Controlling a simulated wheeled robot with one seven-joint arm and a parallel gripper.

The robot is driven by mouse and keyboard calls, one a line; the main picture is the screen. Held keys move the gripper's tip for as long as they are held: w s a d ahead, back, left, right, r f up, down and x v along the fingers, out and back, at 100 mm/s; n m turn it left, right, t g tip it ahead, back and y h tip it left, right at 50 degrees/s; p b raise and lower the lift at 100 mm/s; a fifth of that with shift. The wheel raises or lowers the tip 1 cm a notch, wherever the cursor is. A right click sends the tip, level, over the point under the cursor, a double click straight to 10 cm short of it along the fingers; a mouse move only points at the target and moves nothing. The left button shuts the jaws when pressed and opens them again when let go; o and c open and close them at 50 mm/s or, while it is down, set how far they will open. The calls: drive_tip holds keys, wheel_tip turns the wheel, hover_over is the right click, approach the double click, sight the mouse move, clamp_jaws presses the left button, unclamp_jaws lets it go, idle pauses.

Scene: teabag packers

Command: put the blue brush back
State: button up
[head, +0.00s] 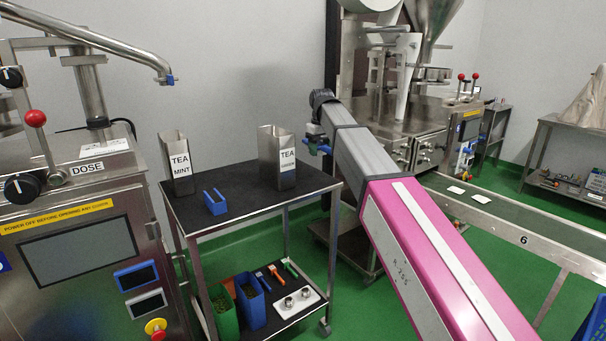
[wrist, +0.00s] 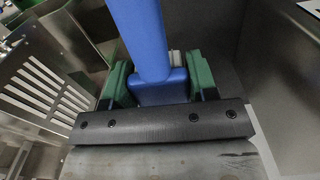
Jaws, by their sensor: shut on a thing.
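My gripper (wrist: 158,82) has green fingers, shut on the blue brush (wrist: 140,35). In the wrist view the brush's blue shaft runs up out of the top edge, and a wider blue part sits between the fingers. Its bristles cannot be made out. In the head view my gripper (head: 315,136) is small, at the far end of my arm, beyond the cart's right corner. A bit of the blue brush (head: 324,149) shows there. On the cart's lower shelf (head: 297,313) lie an orange-handled tool (head: 277,277) and a green-handled tool (head: 290,267).
Below stand a green bin (head: 224,313) and a blue bin (head: 252,306). A slotted metal panel (wrist: 48,88) is near my gripper.

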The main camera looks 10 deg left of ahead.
sight(309, 176)
drive_tip(key=a+r+n, duration=0.1)
drive_tip(key=a, duration=0.3)
wheel_tip(309, 176, down, 9)
drive_tip(key=shift+s+a+f, duration=0.1)
drive_tip(key=shift+s+f, duration=0.05)
drive_tip(key=shift+f, duration=0.05)
idle(0.3)
drive_tip(key=o, duration=1)
drive_tip(key=shift+f, duration=0.1)
drive_tip(key=shift+c, duration=0.2)
wheel_tip(309, 176, up, 12)
